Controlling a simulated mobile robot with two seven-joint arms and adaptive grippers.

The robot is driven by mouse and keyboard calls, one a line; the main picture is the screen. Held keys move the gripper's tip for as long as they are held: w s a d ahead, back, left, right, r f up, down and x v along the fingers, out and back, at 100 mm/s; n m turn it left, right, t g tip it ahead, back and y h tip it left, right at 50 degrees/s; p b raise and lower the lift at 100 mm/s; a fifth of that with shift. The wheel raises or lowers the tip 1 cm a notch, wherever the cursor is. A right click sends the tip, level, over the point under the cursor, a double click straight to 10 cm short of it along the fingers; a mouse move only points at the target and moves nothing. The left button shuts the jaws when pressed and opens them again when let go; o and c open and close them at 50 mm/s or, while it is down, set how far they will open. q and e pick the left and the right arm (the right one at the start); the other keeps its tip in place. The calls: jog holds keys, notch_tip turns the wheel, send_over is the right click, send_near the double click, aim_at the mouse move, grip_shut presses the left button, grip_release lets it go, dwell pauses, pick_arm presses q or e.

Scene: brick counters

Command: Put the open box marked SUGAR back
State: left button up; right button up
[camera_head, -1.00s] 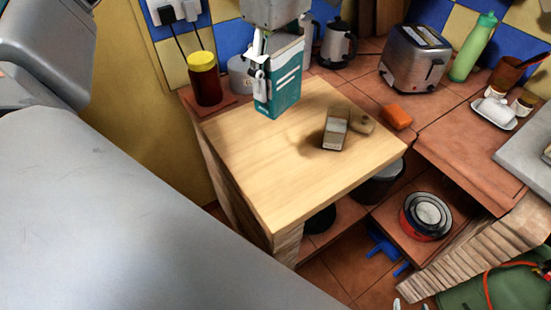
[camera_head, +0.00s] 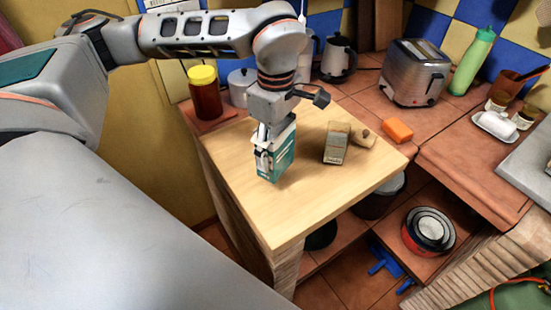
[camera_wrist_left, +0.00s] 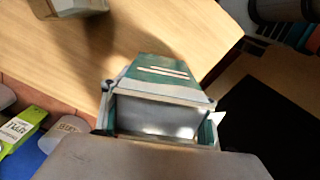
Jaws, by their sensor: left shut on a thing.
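The teal box (camera_head: 284,158) with white lines on its front is upright over the pale wooden top (camera_head: 240,190). My left gripper (camera_head: 264,150) is shut on it from above. I cannot tell whether its bottom touches the wood. In the left wrist view the teal box (camera_wrist_left: 158,68) shows between the fingers, with a pale, open-looking top end. No SUGAR marking is readable. My right gripper is not in view.
A small grey-brown carton (camera_head: 336,146) and a brown lump (camera_head: 363,136) lie to the right on the wood. A yellow-lidded jar (camera_head: 206,95) stands behind left. A toaster (camera_head: 414,74) and an orange block (camera_head: 397,130) are further right. The front wood is clear.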

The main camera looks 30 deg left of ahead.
pick_arm(q)
jog(key=shift+f, duration=1.9)
jog(key=shift+f, duration=0.1)
jog(key=o, duration=1.4)
jog(key=shift+o, duration=0.2)
notch_tip(320, 180, up, 12)
jog(key=shift+r, duration=0.15)
jog(key=shift+d, duration=0.1)
